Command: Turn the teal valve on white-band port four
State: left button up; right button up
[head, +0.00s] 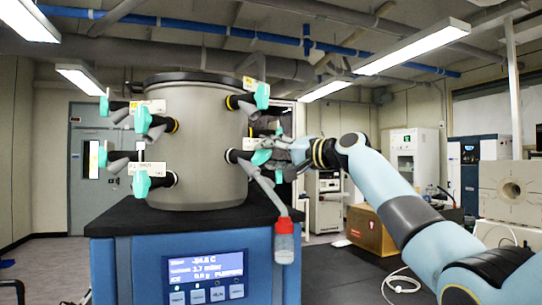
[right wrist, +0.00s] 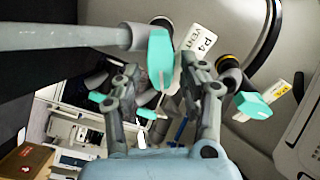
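The port-four teal valve (right wrist: 160,58) shows in the right wrist view beside a white tag (right wrist: 198,42) reading P4 VENT. In the head view this valve (head: 262,157) appears to be the one at the drum's lower right. My right gripper (right wrist: 160,70) is open, its two fingers apart with the teal handle between their tips in the picture. I cannot tell whether either finger touches it. In the head view the right gripper (head: 284,153) is beside the valve, partly overlapping it. My left gripper is not in view.
The grey drum (head: 205,130) carries several other teal valves, including the upper right one (head: 262,95) on a yellow-banded port. A red-capped flask (head: 284,242) hangs below the lower right port. A blue cabinet (head: 130,270) with a display supports the drum.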

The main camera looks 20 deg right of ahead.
jog(key=v, duration=1.2)
